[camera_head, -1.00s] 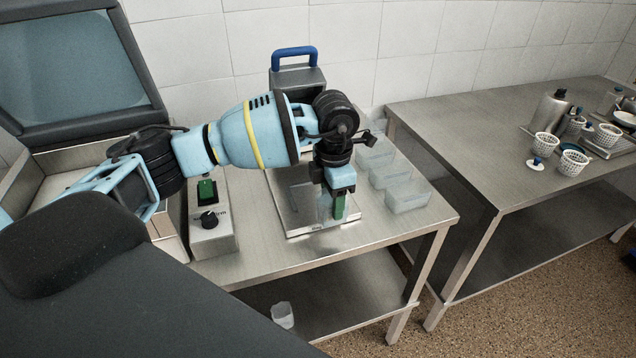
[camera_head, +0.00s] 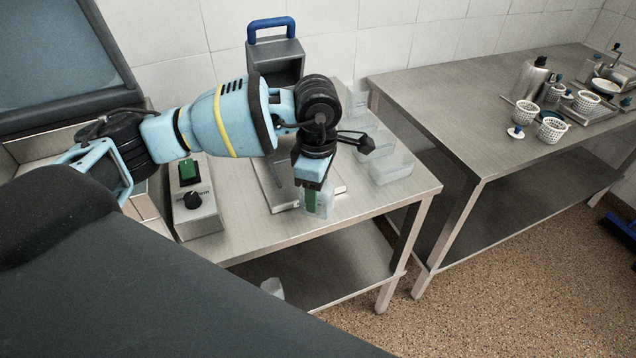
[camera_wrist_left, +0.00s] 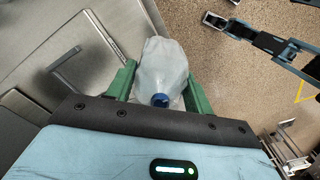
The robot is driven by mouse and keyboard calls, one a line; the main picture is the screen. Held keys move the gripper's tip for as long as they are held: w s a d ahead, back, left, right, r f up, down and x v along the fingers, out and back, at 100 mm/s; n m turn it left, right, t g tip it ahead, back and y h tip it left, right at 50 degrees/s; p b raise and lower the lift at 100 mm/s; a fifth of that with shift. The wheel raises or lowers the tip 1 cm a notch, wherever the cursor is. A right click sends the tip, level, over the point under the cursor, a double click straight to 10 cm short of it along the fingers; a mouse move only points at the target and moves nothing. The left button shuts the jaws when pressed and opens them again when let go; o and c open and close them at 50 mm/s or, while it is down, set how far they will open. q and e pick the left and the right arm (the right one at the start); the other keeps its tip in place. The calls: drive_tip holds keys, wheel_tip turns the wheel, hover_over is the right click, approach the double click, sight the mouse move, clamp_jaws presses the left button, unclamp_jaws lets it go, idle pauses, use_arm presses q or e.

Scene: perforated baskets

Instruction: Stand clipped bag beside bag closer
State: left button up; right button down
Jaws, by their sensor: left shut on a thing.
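My left gripper (camera_head: 312,198) has green fingers, and they are shut on a translucent bag (camera_head: 326,206). The bag is held at the front edge of the steel table, by the right front corner of a flat metal plate. In the left wrist view the bag (camera_wrist_left: 162,70) sits between the fingers (camera_wrist_left: 158,88), with a round blue part, perhaps its clip, towards the camera. A grey machine with a blue handle (camera_head: 275,52), possibly the bag closer, stands at the back behind my arm. My right gripper (camera_wrist_left: 218,20) seems to show at the wrist view's upper right; its jaws are unclear.
Clear bins (camera_head: 390,167) stand right of my gripper. A control box (camera_head: 196,208) with a green switch and knob is at the left. A second table (camera_head: 470,115) holds white perforated baskets (camera_head: 551,130). A clear container (camera_head: 272,288) is on the lower shelf.

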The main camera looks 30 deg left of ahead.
use_arm(q)
drive_tip(key=m, duration=0.1)
drive_tip(key=s+m, duration=0.1)
drive_tip(key=m, duration=0.3)
drive_tip(key=shift+s+d, duration=0.15)
drive_tip(key=shift+s, duration=0.2)
drive_tip(key=s+m, duration=0.1)
drive_tip(key=m, duration=0.4)
drive_tip(key=s+m, duration=0.2)
drive_tip(key=m, duration=0.3)
drive_tip(key=s+m, duration=0.1)
drive_tip(key=m, duration=0.4)
drive_tip(key=shift+s+d, duration=0.35)
drive_tip(key=shift+s, duration=0.05)
drive_tip(key=shift+w, duration=0.1)
